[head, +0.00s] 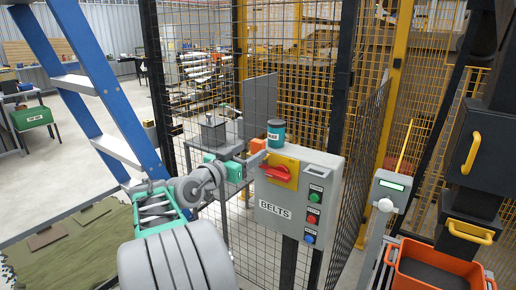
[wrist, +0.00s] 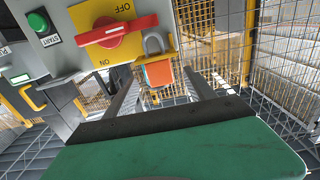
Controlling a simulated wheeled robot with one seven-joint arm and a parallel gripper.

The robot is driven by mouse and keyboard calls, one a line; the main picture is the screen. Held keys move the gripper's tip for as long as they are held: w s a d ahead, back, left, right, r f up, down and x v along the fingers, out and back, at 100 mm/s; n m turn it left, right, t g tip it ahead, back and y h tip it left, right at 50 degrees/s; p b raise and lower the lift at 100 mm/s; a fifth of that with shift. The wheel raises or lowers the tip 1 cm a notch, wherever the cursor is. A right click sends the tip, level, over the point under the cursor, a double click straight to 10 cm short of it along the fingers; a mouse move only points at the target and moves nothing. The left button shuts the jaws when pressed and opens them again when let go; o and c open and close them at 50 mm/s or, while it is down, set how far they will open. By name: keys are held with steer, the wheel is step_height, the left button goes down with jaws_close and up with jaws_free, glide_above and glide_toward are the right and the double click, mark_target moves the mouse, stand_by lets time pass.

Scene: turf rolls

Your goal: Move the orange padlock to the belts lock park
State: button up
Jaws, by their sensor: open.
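The orange padlock (head: 258,146) is at the upper left corner of the grey BELTS box (head: 264,210), beside the yellow switch plate (head: 288,160) with its red handle (head: 279,174). In the wrist view the padlock's orange body (wrist: 158,73) and grey shackle (wrist: 153,42) show near the end of the red handle (wrist: 110,34). My gripper (head: 252,160) is at the box's left side. In the wrist view my gripper (wrist: 163,80) is open, with one dark finger on each side of the padlock. I cannot tell whether they touch, nor which part is the lock park.
A teal canister (head: 276,133) stands on the box top. Green, red and blue buttons (head: 313,209) are on the box front. Mesh fencing (head: 350,190) stands behind. A blue ladder (head: 100,85) is at left, an orange bin (head: 435,262) at lower right.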

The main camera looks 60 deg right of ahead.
mark_target(256, 148)
steer(key=d+p, duration=0.1)
steer(key=d, duration=0.1)
steer(key=s+d, duration=0.1)
steer(key=d, duration=0.1)
steer(key=shift+d+p, duration=0.25)
steer(key=shift+p, duration=0.15)
steer(key=shift+d+f, duration=0.1)
steer(key=shift+d, duration=0.25)
steer(key=shift+c, duration=0.5)
jaws_close()
